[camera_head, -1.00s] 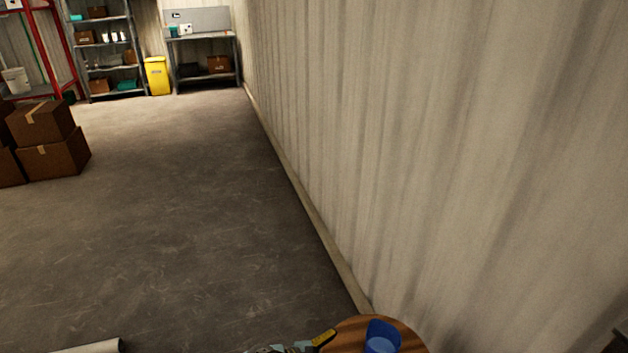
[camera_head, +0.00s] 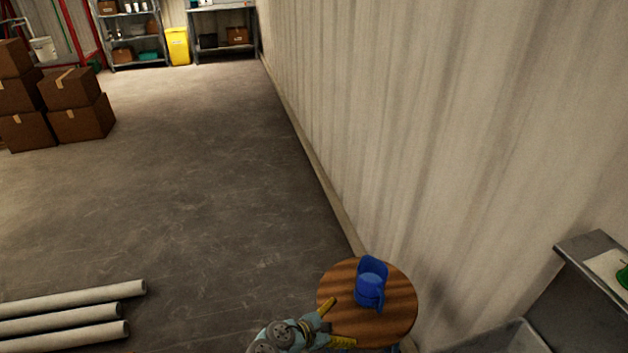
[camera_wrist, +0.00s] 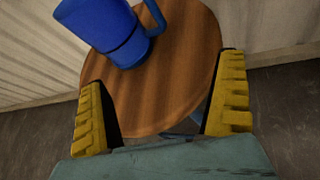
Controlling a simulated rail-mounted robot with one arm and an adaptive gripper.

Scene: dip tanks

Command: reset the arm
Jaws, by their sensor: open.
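My gripper (camera_head: 341,322) is at the bottom of the head view, over the near-left edge of a round wooden table. In the wrist view its two yellow fingers (camera_wrist: 165,108) are spread wide with nothing between them but the table top behind. A blue jug (camera_head: 369,284) with a handle stands on the round table (camera_head: 400,318), beyond the fingertips and apart from them. The jug also shows in the wrist view (camera_wrist: 108,30), at the top left.
A corrugated wall runs close along the right side of the table. A grey metal bench or tank (camera_head: 590,300) is at the lower right. Pipes (camera_head: 70,310) lie at the lower left, and cardboard boxes (camera_head: 75,105) are stacked at the left. The floor between is clear.

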